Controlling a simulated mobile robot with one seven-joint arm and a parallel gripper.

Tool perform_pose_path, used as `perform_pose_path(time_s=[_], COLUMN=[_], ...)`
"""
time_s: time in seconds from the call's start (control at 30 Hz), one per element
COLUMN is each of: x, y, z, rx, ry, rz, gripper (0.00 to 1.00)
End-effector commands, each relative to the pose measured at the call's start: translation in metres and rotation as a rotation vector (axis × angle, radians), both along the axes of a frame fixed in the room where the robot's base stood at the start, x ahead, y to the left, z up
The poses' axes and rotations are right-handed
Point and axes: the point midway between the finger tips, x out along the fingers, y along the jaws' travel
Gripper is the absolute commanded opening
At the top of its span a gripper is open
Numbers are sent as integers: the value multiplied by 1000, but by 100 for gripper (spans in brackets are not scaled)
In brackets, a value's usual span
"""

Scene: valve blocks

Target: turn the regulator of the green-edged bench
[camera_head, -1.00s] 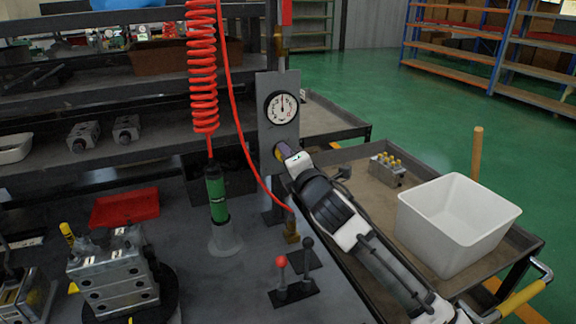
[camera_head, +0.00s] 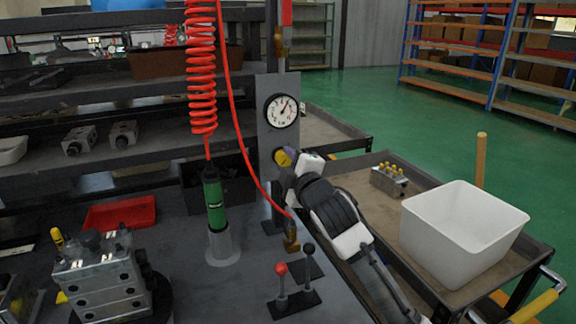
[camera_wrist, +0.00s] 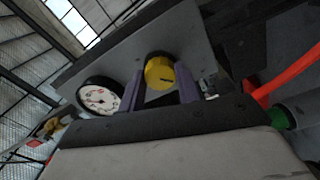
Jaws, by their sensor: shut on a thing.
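The regulator's yellow knob (camera_head: 282,157) sits on a grey upright plate (camera_head: 265,131), below a round white-faced gauge (camera_head: 282,110). In the wrist view the knob (camera_wrist: 160,72) lies between the two purple-grey fingers of my gripper (camera_wrist: 162,88), with a dark mark on its face. The gauge (camera_wrist: 99,97) is left of it there. In the head view my gripper (camera_head: 289,159) comes in from the lower right and covers part of the knob. It is shut on the knob. The gauge needle points up and to the right. No green bench edge is clearly visible.
A red hose (camera_head: 237,120) hangs close left of my gripper and runs down to a brass fitting (camera_head: 291,236). A green tool (camera_head: 213,200) stands in a grey holder. Two levers (camera_head: 294,283) stand in front. A white bin (camera_head: 462,235) is on the cart at right.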

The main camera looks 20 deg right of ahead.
Motion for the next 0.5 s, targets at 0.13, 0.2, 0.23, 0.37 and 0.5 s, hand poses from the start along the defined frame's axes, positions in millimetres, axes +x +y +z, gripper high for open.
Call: perform_pose_path(time_s=[0.13, 0.2, 0.23, 0.37, 0.5], x=[0, 0, 0, 0, 0], y=[0, 0, 0, 0, 0], z=[1, 1, 1, 1, 1], rx=[12, 13, 14, 13, 12], ry=[-3, -3, -3, -2, -2], rz=[0, 0, 0, -1, -1], gripper=[10, 10, 10, 10, 36])
